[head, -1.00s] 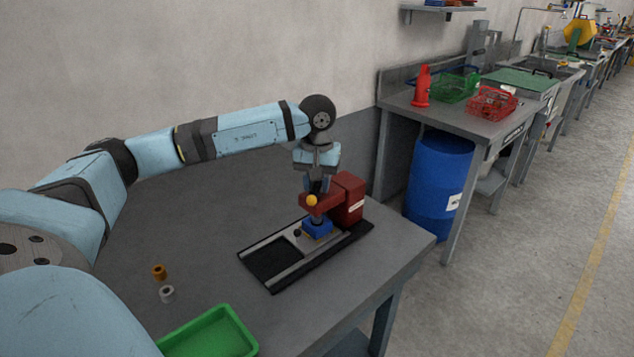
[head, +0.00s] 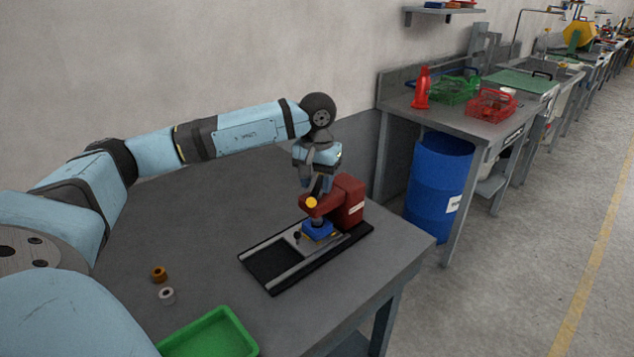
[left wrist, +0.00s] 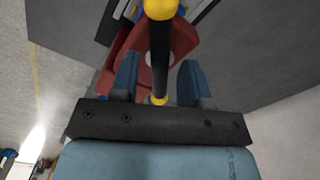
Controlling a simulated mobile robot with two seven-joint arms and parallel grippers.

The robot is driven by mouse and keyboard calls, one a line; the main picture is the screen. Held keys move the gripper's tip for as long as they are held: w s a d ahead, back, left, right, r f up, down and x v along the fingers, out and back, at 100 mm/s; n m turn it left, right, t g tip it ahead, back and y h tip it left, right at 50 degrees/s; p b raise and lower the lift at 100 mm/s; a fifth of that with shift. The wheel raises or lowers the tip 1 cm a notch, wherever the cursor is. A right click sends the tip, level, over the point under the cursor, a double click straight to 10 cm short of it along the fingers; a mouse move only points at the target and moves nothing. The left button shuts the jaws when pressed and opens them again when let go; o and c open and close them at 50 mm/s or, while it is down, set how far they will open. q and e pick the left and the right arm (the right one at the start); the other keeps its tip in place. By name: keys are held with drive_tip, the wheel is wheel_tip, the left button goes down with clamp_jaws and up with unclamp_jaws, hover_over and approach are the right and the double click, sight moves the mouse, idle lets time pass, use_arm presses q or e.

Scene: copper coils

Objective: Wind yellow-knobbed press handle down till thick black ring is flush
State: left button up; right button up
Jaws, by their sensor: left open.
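The red press (head: 351,201) stands at the back of a black base (head: 268,286) on the grey table. Its yellow knob (head: 312,203) faces the head camera, just below my left gripper (head: 316,188). In the left wrist view the yellow knob (left wrist: 160,8) tops a black handle bar (left wrist: 160,55). The bar runs between the two blue fingers of my open left gripper (left wrist: 157,80), with gaps visible on both sides. A blue block (head: 317,231) sits under the press head. I cannot make out the thick black ring. My right gripper is not in view.
An orange-brown ring (head: 158,273) and a pale ring (head: 167,295) lie on the table to the left. A green tray (head: 213,335) is at the front. The table between rings and press is clear. A blue barrel (head: 440,187) stands beyond the right edge.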

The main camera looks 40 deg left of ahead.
use_arm(q)
drive_tip(key=shift+r+p, duration=1.6)
drive_tip(key=shift+r, duration=1.4)
